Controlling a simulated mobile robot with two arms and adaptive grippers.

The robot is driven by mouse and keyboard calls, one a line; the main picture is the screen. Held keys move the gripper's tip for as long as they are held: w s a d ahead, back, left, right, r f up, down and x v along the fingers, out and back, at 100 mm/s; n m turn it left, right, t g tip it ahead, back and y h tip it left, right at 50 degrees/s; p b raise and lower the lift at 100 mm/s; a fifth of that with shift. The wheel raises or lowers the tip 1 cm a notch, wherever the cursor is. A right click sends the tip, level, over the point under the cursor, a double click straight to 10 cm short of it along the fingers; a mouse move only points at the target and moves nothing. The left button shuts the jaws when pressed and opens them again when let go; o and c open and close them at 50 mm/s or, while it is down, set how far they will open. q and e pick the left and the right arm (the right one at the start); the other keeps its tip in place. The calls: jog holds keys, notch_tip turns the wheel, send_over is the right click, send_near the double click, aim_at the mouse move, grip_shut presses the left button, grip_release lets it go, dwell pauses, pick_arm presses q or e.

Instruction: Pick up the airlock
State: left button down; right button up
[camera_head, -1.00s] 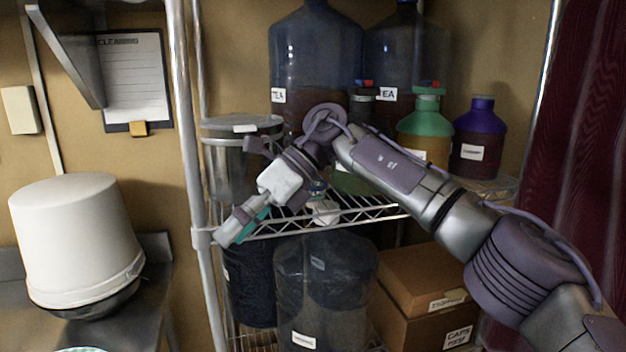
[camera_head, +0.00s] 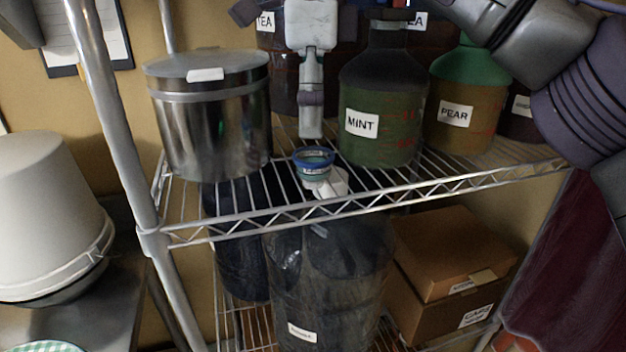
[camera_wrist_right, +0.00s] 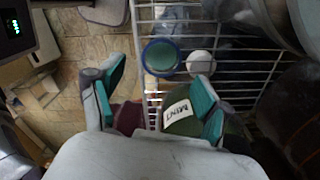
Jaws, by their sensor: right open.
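I cannot tell for certain which small item is the airlock. My left gripper is out of view.
A lidded steel pot (camera_head: 210,125) stands left on the shelf (camera_head: 400,211). A bottle labelled PEAR (camera_head: 455,112) stands right of MINT, with large jugs behind. Boxes (camera_head: 450,255) and a big clear container (camera_head: 330,285) sit below. The shelf's front edge is mostly clear.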

aim_at(308, 164)
jog(key=f, duration=0.2)
jog(key=shift+w+f, duration=0.3)
jog(key=shift+w, duration=0.1)
jog(key=shift+s+f, duration=0.1)
jog(key=shift+f, duration=0.4)
jog(key=f, duration=0.1)
jog(key=f+p, duration=0.1)
jog(key=f, duration=0.1)
jog(key=shift+s+a+f, duration=0.2)
jog(key=shift+a+f, duration=0.05)
jog(key=shift+a, duration=0.05)
jog(key=shift+w+f, duration=0.1)
jog(key=shift+f, duration=0.45)
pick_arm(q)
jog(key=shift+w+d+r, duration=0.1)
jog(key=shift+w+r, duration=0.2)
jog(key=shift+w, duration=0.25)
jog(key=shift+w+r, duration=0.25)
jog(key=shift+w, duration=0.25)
pick_arm(e)
jog(key=shift+r, duration=0.1)
jog(key=shift+c, duration=1.3)
jog(key=c, duration=0.9)
